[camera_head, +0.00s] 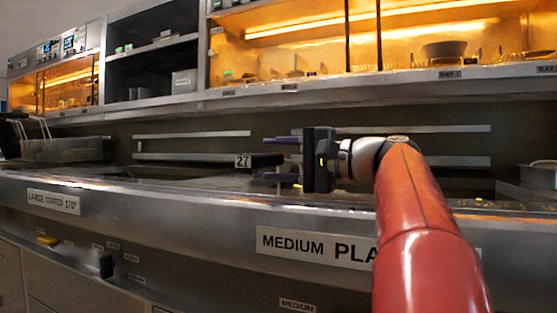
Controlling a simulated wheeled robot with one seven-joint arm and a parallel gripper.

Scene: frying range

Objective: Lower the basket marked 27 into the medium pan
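The tag 27 (243,161) sits on a dark basket handle (266,159) above the counter. The basket's mesh cannot be clearly made out. My gripper (281,159) points left, with one purple finger above the handle and one below it. The fingers are apart, with gaps visible to the handle, so the gripper is open. I cannot tell how deep the handle reaches between them. A front label reading "MEDIUM PLA..." (305,246) is partly covered by my arm. The medium pan's opening is seen too edge-on to make out.
Another wire basket (62,148) stands at the far left. A label reading "LARGE COATED 170°" (54,202) is on the left front. A lit warming shelf (300,45) runs overhead, its lower edge above my gripper. A metal container (540,176) is at the right.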

